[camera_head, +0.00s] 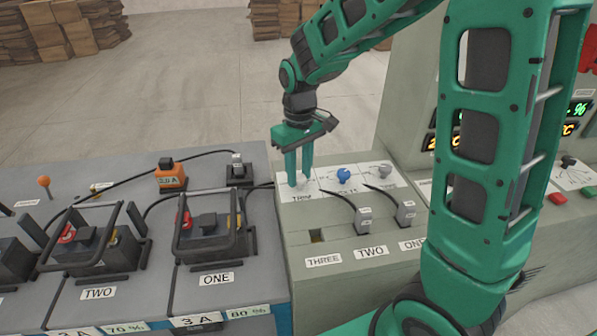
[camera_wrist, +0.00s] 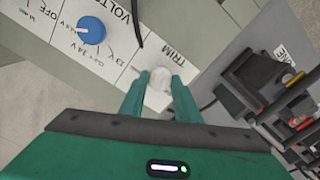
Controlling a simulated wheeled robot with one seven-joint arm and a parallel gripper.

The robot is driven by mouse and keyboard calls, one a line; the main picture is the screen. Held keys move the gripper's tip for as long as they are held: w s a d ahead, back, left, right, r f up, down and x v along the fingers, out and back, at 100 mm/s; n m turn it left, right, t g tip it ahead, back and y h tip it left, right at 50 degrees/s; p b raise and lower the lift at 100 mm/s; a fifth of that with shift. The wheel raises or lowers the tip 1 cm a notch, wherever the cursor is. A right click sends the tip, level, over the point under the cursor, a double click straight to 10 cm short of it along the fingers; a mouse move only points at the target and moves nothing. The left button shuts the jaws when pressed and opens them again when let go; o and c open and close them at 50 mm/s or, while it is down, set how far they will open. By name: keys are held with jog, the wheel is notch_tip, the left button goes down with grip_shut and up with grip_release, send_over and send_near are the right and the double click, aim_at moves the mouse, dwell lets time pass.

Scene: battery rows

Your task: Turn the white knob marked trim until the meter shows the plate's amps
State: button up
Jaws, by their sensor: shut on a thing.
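The white trim knob (camera_wrist: 160,78) sits on the panel beside the printed word TRIM, between my fingertips in the wrist view. My gripper (camera_head: 299,184) reaches straight down to the panel in the head view and is shut on the knob; it also shows in the wrist view (camera_wrist: 160,90). In the head view the fingers mostly hide the knob. Displays with lit digits (camera_head: 578,109) stand at the far right, partly behind my arm; I cannot read a full amps value. A plate reading 3 A (camera_head: 192,320) is on the front edge below the bay marked ONE.
A blue knob (camera_head: 344,175) and a grey knob (camera_head: 384,171) stand right of the trim knob. Cable plugs (camera_head: 364,219) sit nearer on the panel. Framed batteries (camera_head: 208,225) and an orange block marked 3.0 A (camera_head: 170,177) are on the left bench.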

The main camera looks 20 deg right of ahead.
aim_at(299, 176)
jog(key=o, duration=1)
jog(key=shift+o, duration=0.2)
jog(key=shift+r, duration=0.1)
notch_tip(299, 176, up, 11)
jog(key=shift+f, duration=0.2)
jog(key=shift+w, duration=0.1)
